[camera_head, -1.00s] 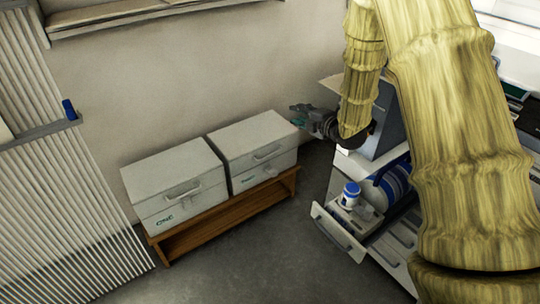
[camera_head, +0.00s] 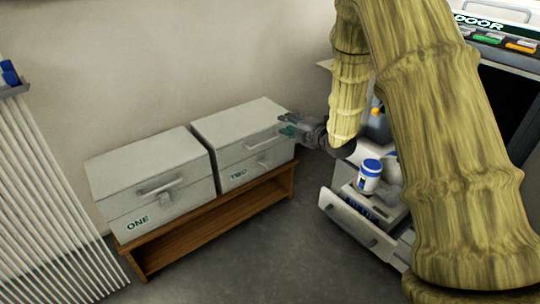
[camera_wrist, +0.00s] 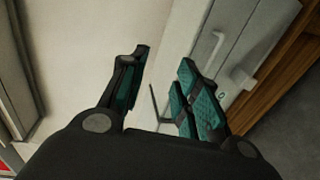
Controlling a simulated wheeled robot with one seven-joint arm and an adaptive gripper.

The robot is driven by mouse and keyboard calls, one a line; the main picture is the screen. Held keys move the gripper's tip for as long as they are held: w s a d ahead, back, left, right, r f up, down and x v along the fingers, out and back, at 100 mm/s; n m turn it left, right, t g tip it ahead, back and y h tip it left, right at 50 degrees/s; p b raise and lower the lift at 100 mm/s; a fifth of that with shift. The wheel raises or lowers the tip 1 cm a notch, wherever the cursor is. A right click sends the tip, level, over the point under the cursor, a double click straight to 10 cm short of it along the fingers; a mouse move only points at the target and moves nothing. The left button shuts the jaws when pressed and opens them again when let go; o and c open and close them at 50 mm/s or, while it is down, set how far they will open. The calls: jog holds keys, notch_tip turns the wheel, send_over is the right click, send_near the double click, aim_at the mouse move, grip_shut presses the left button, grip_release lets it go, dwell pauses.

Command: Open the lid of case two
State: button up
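Case two (camera_head: 243,150) is a grey-white box with a closed lid, a bar handle on the lid and a latch below it. It stands at the right end of a wooden bench, with the word TWO on its front. My gripper (camera_head: 288,124) is at the right end of the case, near the lid's upper right corner. In the wrist view my gripper (camera_wrist: 165,88) has its teal-padded fingers spread apart with nothing between them. Case two's lid handle (camera_wrist: 214,52) lies beyond the right finger, which hides part of the case. Whether the finger touches it cannot be told.
Case one (camera_head: 155,180), also closed, stands left of case two on the wooden bench (camera_head: 190,235). An open drawer (camera_head: 350,225) with a blue-and-white jar (camera_head: 369,177) is at the right. Bare floor lies in front.

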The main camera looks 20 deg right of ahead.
notch_tip(320, 180, down, 11)
jog(key=b, duration=1)
jog(key=b+x, duration=0.2)
jog(key=x, duration=0.2)
jog(key=b+x, duration=0.2)
jog(key=x, duration=0.3)
jog(key=shift+w+f, duration=0.1)
jog(key=shift+f, duration=0.15)
jog(key=shift+b+x, duration=0.35)
jog(key=shift+x, duration=0.4)
jog(key=shift+r, duration=0.1)
grip_shut()
